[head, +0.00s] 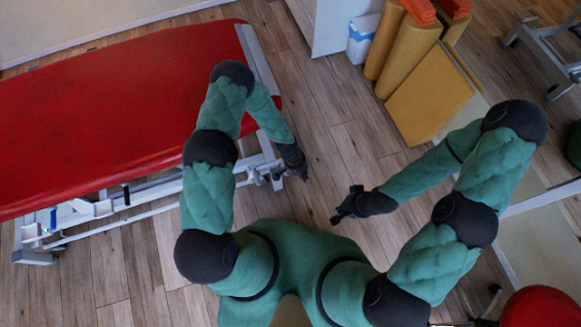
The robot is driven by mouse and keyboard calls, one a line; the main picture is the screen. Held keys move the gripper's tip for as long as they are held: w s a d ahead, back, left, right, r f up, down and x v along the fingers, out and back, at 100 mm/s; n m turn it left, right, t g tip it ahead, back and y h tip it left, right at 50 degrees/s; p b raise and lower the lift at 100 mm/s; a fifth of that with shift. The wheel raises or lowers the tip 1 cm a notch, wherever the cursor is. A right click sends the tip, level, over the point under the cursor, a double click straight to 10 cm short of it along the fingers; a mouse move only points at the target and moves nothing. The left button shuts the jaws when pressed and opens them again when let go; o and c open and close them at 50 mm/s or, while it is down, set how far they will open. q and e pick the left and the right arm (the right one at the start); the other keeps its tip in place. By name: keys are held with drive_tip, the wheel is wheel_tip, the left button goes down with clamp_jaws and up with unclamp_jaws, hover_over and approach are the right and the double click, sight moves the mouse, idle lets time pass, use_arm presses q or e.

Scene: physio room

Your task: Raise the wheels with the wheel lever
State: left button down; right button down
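A red treatment table (110,100) on a pale metal frame fills the left of the head view. At its right end, low on the frame, is a cluster of metal parts (258,176); I cannot tell which of them is the wheel lever. A small blue part (53,219) shows on the frame at the far left. My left gripper (302,174) is beside the frame's right end, just right of the metal parts; contact and finger opening are too small to tell. My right gripper (342,206) is open and empty above the floor, farther right.
Yellow rolls (408,45) and a yellow block (428,95) stand at the upper right, beside a blue-and-white box (361,40). A red round seat (541,308) is at the lower right. The wooden floor between table and rolls is clear.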

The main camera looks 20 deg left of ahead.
use_arm(q)
drive_tip(key=w+a+f+m+y, duration=0.2)
drive_tip(key=w+f+m+y, duration=0.1)
drive_tip(key=w+f, duration=0.3)
drive_tip(key=w+a+f+m+y+b, duration=0.1)
drive_tip(key=w+a+f+m+y, duration=0.1)
drive_tip(key=w+f, duration=0.5)
drive_tip(key=shift+w+a+f+m+y, duration=0.25)
drive_tip(key=shift+m+y, duration=0.25)
drive_tip(key=shift+m, duration=0.8)
drive_tip(key=shift+f+b, duration=0.1)
drive_tip(key=shift+b, duration=0.2)
drive_tip(key=s+b+x, duration=0.1)
drive_tip(key=b+x, duration=0.4)
drive_tip(key=x, duration=0.5)
drive_tip(key=shift+s+a+r, duration=0.2)
drive_tip(key=shift+a+r, duration=0.25)
drive_tip(key=shift+r, duration=0.35)
drive_tip(key=shift+s+a+r, duration=0.15)
drive_tip(key=shift+a+r, duration=0.35)
drive_tip(key=shift+r, duration=0.35)
